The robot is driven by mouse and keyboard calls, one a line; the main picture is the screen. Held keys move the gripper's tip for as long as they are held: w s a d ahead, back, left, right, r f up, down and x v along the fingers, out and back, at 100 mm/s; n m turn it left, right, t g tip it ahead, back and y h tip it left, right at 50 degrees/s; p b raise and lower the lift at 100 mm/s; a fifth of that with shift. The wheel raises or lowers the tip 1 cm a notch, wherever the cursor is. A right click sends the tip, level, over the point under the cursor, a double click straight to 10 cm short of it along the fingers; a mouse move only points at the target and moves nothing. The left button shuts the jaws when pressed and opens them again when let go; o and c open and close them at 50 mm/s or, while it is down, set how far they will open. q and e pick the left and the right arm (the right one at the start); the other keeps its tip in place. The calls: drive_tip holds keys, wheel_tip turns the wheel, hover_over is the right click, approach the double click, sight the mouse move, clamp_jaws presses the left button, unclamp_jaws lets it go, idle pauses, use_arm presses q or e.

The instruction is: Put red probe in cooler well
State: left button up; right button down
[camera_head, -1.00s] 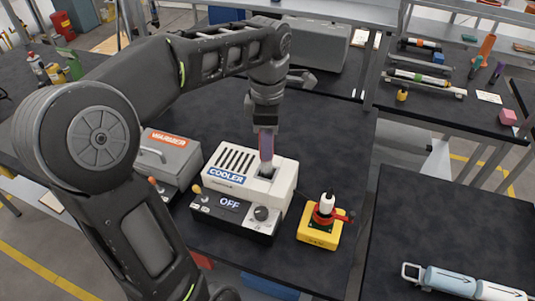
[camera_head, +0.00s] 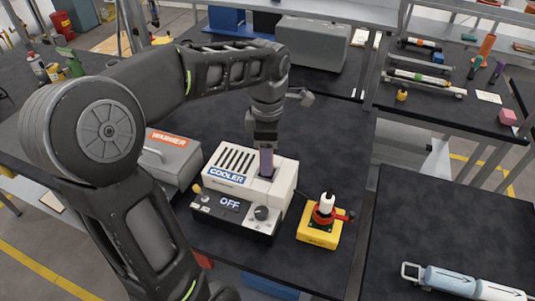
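The white cooler (camera_head: 222,162), with a blue COOLER label and a display reading OFF, stands at the middle of the dark table. Its square well (camera_head: 256,171) is at the top right. My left gripper (camera_head: 266,168) points straight down with its purple-grey fingertips at the mouth of the well. I see the fingers nearly edge-on, so their gap does not show. I cannot make out the red probe; anything between the fingers or down in the well is hidden. My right gripper is not in view.
A grey warmer (camera_head: 172,160) stands left of the cooler. A yellow box (camera_head: 319,235) with a red fitting and a white upright piece (camera_head: 327,203) is close on the right. Blue-grey cylinders (camera_head: 450,282) lie on the right table. Dark table behind the cooler is clear.

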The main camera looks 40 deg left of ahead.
use_arm(q)
drive_tip(key=shift+r, duration=0.1)
drive_tip(key=shift+r, duration=0.4)
wheel_tip(320, 180, up, 4)
drive_tip(key=shift+w+r, duration=0.1)
drive_tip(key=shift+r, duration=0.1)
wheel_tip(320, 180, up, 7)
drive_tip(key=p, duration=0.5)
drive_tip(key=shift+p, duration=0.35)
